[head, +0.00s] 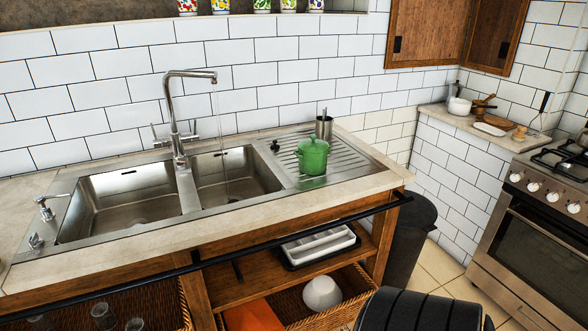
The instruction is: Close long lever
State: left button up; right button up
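A metal faucet (177,120) stands behind the double sink, its spout reaching right. A thin stream of water (220,145) falls from the spout into the right basin (237,178). A thin lever (156,135) sticks out on the left of the faucet's base. A second handle seems to be on the right of the base, too small to make out clearly. Neither of my grippers is in view.
A green pot (313,157) and a metal cup (324,127) stand on the drainboard. A black rail (270,243) runs along the counter's front. Below are a cutlery tray (320,245) and a white bowl (322,293). A stove (535,215) stands right.

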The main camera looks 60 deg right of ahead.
aim_at(195, 135)
jog(key=i+l+z, duration=0.5)
jog(key=z, duration=0.2)
jog(key=i+l+z, duration=0.3)
jog(key=i, duration=0.55)
jog(key=k+u, duration=0.3)
jog(key=u, duration=0.15)
jog(key=k+j+u, duration=0.15)
jog(key=u, duration=0.35)
jog(key=k, duration=0.1)
